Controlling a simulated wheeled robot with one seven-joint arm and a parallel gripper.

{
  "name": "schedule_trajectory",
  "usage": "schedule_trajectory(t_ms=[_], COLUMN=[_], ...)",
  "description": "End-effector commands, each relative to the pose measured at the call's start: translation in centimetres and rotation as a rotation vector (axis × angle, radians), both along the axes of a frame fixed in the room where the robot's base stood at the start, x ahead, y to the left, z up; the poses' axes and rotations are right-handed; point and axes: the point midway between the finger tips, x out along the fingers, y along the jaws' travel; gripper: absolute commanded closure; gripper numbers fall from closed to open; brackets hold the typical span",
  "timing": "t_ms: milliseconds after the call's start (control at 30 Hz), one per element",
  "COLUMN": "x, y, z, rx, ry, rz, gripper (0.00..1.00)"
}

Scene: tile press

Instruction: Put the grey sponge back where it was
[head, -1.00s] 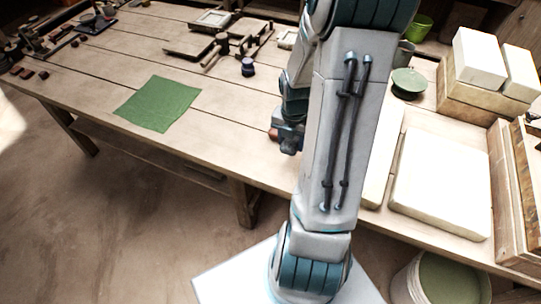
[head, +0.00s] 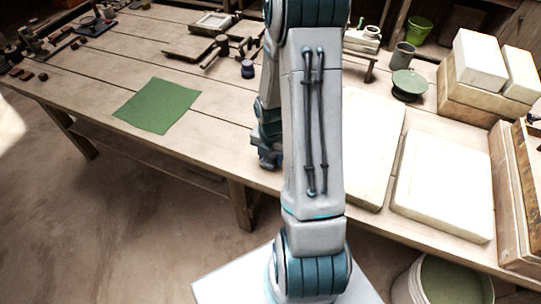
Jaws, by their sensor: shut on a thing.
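My gripper (head: 267,160) shows only in part at the left edge of my arm, low over the front part of the workbench (head: 215,135). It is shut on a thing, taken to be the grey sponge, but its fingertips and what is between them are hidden. I cannot make out the grey sponge anywhere in the head view.
A green cloth (head: 158,105) lies flat left of my gripper, with bare wood between. Pale slabs (head: 443,185), a green lidded pot (head: 409,84) and a grey cup (head: 403,55) stand on the right. A small dark pot (head: 248,69) and wooden frames (head: 213,24) are farther back.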

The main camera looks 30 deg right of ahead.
Motion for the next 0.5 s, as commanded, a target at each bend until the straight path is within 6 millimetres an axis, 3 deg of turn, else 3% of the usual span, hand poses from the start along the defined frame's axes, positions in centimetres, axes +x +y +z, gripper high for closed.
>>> schedule_trajectory(t_ms=[267,300,333,500], x=[0.0,0.01,0.01,0.0], y=[0.01,0.02,0.02,0.01], z=[-0.45,-0.28,-0.27,-0.26], rx=[0.001,0.0,0.0,0.0], ry=[0.001,0.0,0.0,0.0], rz=[0.0,0.0,0.0,0.0], gripper=[0.77,0.44,0.36,0.33])
